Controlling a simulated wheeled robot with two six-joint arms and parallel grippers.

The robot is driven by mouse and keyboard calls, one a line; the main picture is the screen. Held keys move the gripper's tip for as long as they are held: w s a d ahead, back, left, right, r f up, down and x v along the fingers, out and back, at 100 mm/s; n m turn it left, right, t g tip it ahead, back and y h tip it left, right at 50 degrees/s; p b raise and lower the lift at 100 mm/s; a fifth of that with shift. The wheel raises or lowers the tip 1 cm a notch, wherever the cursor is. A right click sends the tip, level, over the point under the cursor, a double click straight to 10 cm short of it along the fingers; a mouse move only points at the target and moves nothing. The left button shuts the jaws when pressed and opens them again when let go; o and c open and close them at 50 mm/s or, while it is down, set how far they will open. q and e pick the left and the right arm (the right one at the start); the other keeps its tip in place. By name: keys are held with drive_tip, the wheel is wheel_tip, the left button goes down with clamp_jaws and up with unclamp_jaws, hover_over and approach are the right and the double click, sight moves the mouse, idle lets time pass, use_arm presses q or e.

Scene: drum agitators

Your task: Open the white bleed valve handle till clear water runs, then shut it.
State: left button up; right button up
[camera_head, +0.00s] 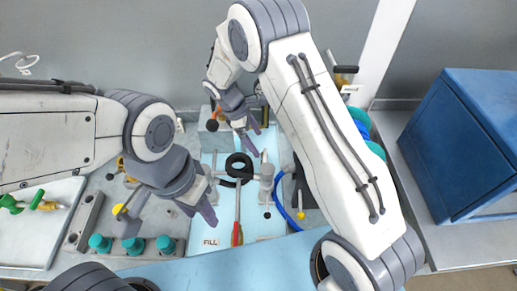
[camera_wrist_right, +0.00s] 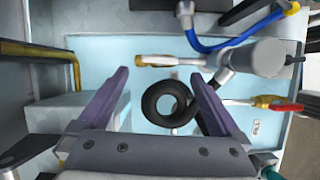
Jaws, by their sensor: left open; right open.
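The white bleed valve handle (camera_wrist_right: 165,61) shows in the right wrist view as a short pale lever with a brass-coloured end, joined to a grey cylindrical fitting (camera_wrist_right: 262,57). In the head view its pale tip (camera_head: 264,157) lies just below my right gripper (camera_head: 255,141). My right gripper, also in the wrist view (camera_wrist_right: 159,76), is open and empty, its purple fingers apart from the handle. My left gripper (camera_head: 200,210) is open and empty, left of the fitting above the FILL label (camera_head: 210,242). I see no running water.
A black hose coil (camera_head: 239,168) lies beside the fitting. A red-tipped lever (camera_head: 237,235) points toward the front. A blue hose (camera_head: 284,208) curves on the right. Teal knobs (camera_head: 132,245) stand at the front left. A blue cabinet (camera_head: 465,140) stands at the far right.

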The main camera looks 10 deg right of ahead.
sight(265, 154)
drive_tip(key=p+x, duration=0.1)
drive_tip(key=x, duration=0.6)
drive_tip(key=shift+p, duration=0.3)
drive_tip(key=shift+r, duration=0.1)
drive_tip(key=c, duration=1.2)
